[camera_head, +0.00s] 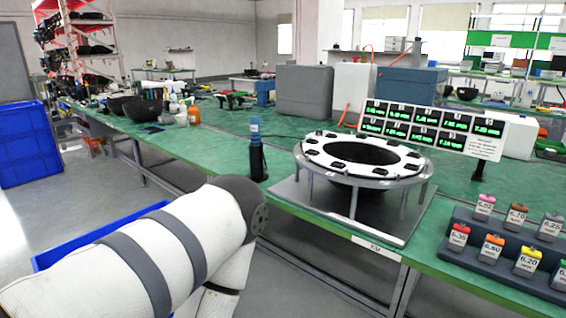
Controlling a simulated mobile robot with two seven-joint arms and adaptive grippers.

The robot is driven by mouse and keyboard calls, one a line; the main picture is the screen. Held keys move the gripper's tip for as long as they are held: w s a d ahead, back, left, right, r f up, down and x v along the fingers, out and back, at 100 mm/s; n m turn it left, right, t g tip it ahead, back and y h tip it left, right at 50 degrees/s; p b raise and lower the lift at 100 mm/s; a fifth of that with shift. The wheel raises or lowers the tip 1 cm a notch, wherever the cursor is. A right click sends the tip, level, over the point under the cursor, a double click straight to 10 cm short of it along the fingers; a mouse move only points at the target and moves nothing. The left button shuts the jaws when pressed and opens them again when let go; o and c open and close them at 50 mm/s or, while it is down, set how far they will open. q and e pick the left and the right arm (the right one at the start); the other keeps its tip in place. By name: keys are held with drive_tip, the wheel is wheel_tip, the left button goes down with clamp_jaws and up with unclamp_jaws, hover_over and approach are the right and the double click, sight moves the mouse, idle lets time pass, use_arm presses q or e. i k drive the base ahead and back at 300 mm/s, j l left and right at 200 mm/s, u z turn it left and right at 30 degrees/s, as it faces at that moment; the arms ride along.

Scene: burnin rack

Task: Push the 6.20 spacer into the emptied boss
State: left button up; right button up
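The spacer marked 6.20 (527,263) has a yellow top and stands in the front row of the dark stepped rack at the right. The round fixture (323,147) is a white ring on posts, with several dark pieces around it and a dark bowl-like opening in the middle. At this size I cannot tell which boss is empty. My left arm reaches in from the lower left and bends down near the table edge; its gripper is out of view. My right arm and gripper do not show.
Other spacers with coloured tops stand in the dark rack (468,258). A panel of green displays (432,125) is behind the fixture. A dark bottle-like tool with a blue top (257,155) stands left of it. Blue bins are on the floor. Green table surface is clear between fixture and rack.

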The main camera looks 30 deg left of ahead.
sight(527, 260)
drive_tip(key=u, duration=0.75)
drive_tip(key=z, duration=1.35)
